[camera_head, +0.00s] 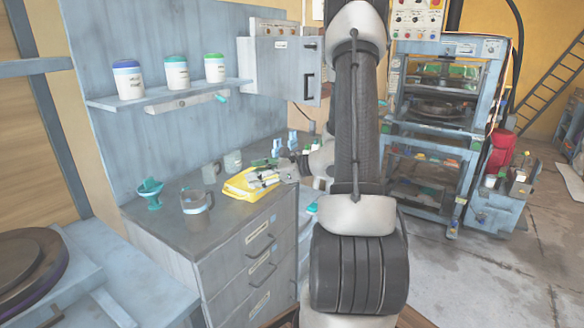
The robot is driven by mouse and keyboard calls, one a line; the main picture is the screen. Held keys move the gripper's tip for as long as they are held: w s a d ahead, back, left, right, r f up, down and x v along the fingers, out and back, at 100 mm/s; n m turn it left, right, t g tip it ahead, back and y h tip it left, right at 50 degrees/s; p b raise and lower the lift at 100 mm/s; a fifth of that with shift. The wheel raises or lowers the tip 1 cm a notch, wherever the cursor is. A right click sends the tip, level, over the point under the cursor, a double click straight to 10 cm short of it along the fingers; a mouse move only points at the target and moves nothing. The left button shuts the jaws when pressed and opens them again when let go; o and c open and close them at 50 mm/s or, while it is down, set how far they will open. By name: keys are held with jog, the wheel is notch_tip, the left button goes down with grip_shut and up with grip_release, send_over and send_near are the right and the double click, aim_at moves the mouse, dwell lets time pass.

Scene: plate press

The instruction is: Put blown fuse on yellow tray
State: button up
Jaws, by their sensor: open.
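The yellow tray (238,187) lies on the grey top of the drawer cabinet, near its back right part. My gripper (262,179) appears low over the right part of the tray, reaching in from the right, with its jaws open. Whether it touches the tray cannot be told. Small dark and metallic shapes overlap there, and I cannot separate gripper parts from anything lying on the tray. I cannot pick out the blown fuse. My own arm hides part of the middle of the view.
On the cabinet top (165,212) stand a teal cup-like holder (150,193), a glass jar (196,200) and grey mugs (211,172). A wall shelf (160,97) bears three lidded jars. A wall box (283,72) hangs beyond. The press (447,100) stands at right.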

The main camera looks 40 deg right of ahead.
jog(key=s+a+r+n+g+h, duration=0.1)
jog(key=s+a+r+n+g, duration=0.3)
jog(key=s+a+n, duration=0.3)
jog(key=s+a+r+n+g, duration=0.45)
jog(key=s+n, duration=0.35)
jog(key=s, duration=0.2)
jog(key=s+d+r+n+t+h, duration=0.1)
jog(key=s+d+r+n+h, duration=0.5)
jog(key=n, duration=0.5)
jog(key=s+d+h, duration=0.1)
jog(key=s+h, duration=0.1)
jog(key=s, duration=0.1)
jog(key=shift+s, duration=0.2)
